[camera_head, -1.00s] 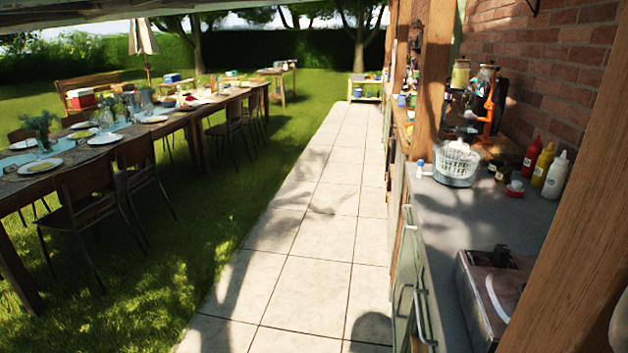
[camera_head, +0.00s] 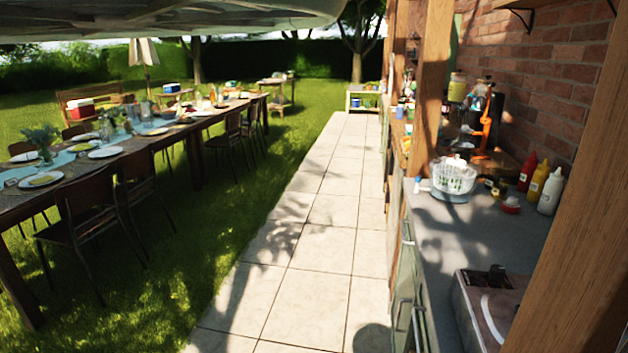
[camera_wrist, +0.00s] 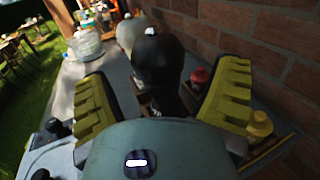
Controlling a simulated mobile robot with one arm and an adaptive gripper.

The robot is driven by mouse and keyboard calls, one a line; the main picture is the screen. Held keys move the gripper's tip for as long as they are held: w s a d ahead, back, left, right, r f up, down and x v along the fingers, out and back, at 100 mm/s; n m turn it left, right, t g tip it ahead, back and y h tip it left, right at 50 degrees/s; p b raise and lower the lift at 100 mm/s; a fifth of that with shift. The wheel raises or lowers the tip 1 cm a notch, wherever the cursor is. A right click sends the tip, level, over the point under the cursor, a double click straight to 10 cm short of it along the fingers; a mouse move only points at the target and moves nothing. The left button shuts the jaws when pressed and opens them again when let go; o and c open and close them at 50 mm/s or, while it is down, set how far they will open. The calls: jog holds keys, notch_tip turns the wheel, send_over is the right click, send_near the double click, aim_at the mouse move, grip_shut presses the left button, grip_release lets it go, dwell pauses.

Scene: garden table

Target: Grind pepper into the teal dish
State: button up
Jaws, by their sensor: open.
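In the wrist view my gripper (camera_wrist: 166,84) is open, with one yellow-green finger pad on each side. A dark mill with a round black top (camera_wrist: 158,58) stands between the pads, and I see a gap on both sides of it. Its lower part is hidden behind the gripper body. A similar pale, cream-coloured mill (camera_wrist: 130,32) stands just behind it. I cannot pick out the teal dish in either view. My gripper does not show in the head view.
The grey counter (camera_head: 440,238) runs along the brick wall (camera_head: 560,85). It holds a white basket (camera_head: 454,178), red (camera_head: 527,173), yellow (camera_head: 539,184) and white (camera_head: 551,192) bottles. A wooden post (camera_head: 570,230) stands close on the right. The paved path (camera_head: 325,215) is clear. A laid dining table (camera_head: 60,180) is left.

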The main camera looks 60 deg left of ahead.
jog(key=shift+x, duration=1.65)
jog(key=shift+s, duration=0.1)
jog(key=c, duration=1.2)
jog(key=shift+a+p, duration=0.1)
jog(key=shift+p, duration=0.3)
